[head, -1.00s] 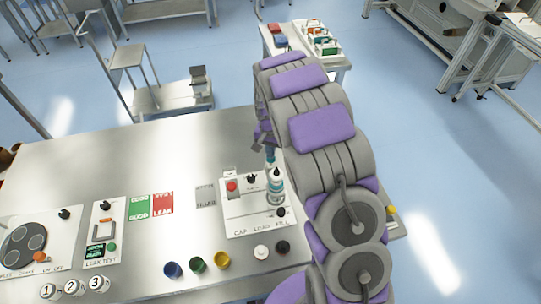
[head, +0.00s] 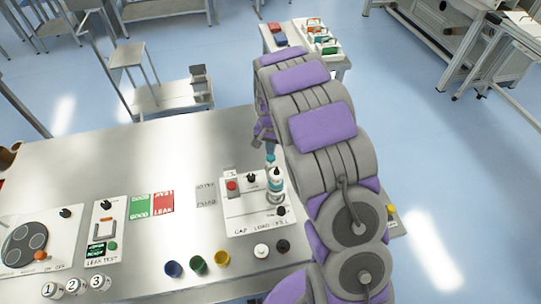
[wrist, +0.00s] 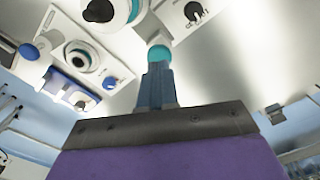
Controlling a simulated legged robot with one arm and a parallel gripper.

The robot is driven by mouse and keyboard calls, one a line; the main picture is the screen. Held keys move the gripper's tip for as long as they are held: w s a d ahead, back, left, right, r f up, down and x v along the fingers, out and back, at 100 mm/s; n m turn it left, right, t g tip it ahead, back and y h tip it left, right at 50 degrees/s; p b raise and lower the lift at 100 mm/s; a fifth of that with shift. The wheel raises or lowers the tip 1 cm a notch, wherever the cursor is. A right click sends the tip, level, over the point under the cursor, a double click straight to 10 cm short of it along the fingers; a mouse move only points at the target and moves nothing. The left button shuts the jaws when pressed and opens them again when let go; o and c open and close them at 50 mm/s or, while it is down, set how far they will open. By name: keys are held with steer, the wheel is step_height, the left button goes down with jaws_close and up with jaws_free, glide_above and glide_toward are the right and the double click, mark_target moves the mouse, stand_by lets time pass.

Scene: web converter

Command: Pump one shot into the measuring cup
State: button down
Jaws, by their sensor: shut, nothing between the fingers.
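A white pump bottle with a teal band (head: 275,188) stands upright on the right side of the white CAP LOAD FILL panel (head: 236,212). My gripper is shut and empty; its narrow blue-grey fingers (wrist: 157,70) point at a round teal piece (wrist: 159,54) in the wrist view. The fingertips are touching it or just short of it; I cannot tell which. In the head view a teal part (head: 270,160) shows beside my arm, behind the bottle; my arm hides the fingertips there. I cannot make out the measuring cup for certain.
The panel carries a red button (head: 231,186) and black knobs. Blue (head: 173,269), green and yellow cups and white and black caps line the front edge. GOOD and LEAK mats (head: 163,202) and a leak-test panel (head: 106,236) lie left. The table's back left is bare.

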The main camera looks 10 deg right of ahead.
steer(key=shift+r+p, duration=0.85)
steer(key=shift+r, duration=1.95)
steer(key=s+d+r+n+b, duration=0.1)
steer(key=s+r, duration=0.4)
steer(key=s, duration=0.3)
steer(key=s+r+n+b, duration=0.1)
steer(key=s+r, duration=0.4)
steer(key=s, duration=0.4)
steer(key=s+r+n+g+b, duration=0.1)
steer(key=s+n, duration=0.3)
steer(key=s, duration=1.9)
steer(key=shift+a+r+g+b, duration=0.4)
steer(key=shift+a+r+b, duration=0.05)
